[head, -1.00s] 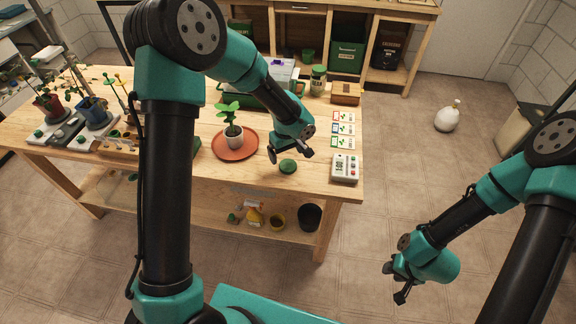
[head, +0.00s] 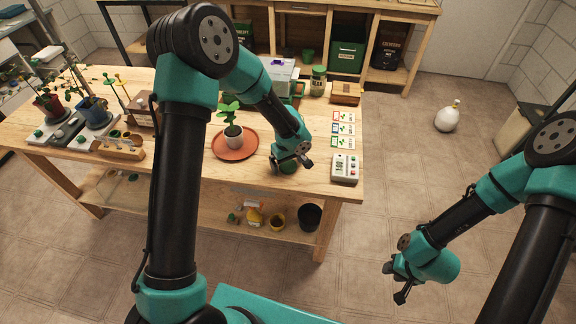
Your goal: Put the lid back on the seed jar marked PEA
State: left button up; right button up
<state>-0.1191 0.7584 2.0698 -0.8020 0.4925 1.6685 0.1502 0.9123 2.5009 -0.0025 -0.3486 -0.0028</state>
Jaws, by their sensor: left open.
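A round green lid (head: 288,169) lies on the wooden table near its front edge. My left gripper (head: 291,163) is open, with its fingers down at the lid and partly covering it; I cannot tell whether they touch it. A seed jar (head: 318,82) with a green top stands at the back right of the table; its label is too small to read surely. I see no open jar marked PEA; my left arm hides part of the table. My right gripper (head: 396,282) is open and empty, out over the floor.
A wooden box (head: 346,92) stands behind.

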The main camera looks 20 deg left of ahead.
aim_at(287, 165)
pick_arm(q)
jog(key=shift+c, duration=0.2)
jog(key=c, duration=0.9)
jog(key=shift+r, duration=0.15)
notch_tip(287, 165, up, 2)
jog(key=shift+s+d+r, duration=0.1)
jog(key=shift+s+r, duration=0.25)
jog(key=shift+r, duration=0.3)
jog(key=s+d, duration=0.1)
jog(key=s, duration=0.3)
jog(key=s+d+r, duration=0.1)
jog(key=s+d, duration=0.1)
jog(key=s, duration=0.3)
jog(key=s+d, duration=0.1)
jog(key=s, duration=0.4)
jog(key=shift+s+d+r, duration=0.2)
jog(key=shift+s+d, duration=0.05)
jog(key=shift+d, duration=0.15)
